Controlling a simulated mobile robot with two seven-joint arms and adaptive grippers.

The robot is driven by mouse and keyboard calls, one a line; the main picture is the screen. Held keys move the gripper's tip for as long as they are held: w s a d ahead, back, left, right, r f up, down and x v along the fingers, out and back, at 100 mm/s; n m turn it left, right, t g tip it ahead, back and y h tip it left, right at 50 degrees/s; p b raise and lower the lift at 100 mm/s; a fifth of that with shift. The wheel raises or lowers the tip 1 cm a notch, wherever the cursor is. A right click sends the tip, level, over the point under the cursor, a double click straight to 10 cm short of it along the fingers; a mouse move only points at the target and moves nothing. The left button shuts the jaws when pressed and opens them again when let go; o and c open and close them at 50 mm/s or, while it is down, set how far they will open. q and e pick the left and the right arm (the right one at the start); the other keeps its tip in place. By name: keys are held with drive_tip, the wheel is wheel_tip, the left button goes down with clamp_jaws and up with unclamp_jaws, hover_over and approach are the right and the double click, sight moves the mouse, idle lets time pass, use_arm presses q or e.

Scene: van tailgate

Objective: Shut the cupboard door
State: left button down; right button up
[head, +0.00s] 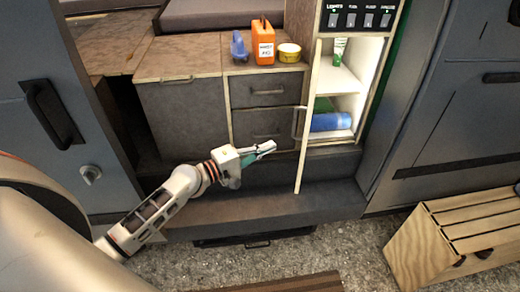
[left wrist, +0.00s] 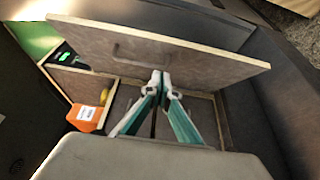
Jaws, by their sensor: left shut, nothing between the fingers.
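The cupboard door (head: 309,120) stands open, swung out and seen nearly edge-on in the head view. Its bar handle (head: 297,122) is on the left-hand face. The cupboard (head: 350,100) behind it is lit, with its shelves showing. My left gripper (head: 270,148) is shut and empty, to the left of the door near its lower half. In the left wrist view the door (left wrist: 200,68) lies across the picture beyond my left fingertips (left wrist: 160,78), with its handle (left wrist: 140,52) further off. I cannot tell whether the fingertips touch it. My right gripper is not in view.
A blue roll (head: 331,122) and a green tube (head: 339,50) are inside the cupboard. Drawers (head: 265,90) lie left of the door. An orange canister (head: 263,42), a yellow tin (head: 289,53) and a blue item (head: 239,46) stand on the counter. A wooden crate (head: 420,245) is at lower right.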

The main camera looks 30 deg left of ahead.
use_arm(q)
drive_tip(key=w+d+p, duration=0.2)
drive_tip(key=w+d, duration=0.2)
drive_tip(key=d, duration=0.2)
drive_tip(key=shift+w+d, duration=0.25)
drive_tip(key=shift+w, duration=0.15)
drive_tip(key=shift+d, duration=0.1)
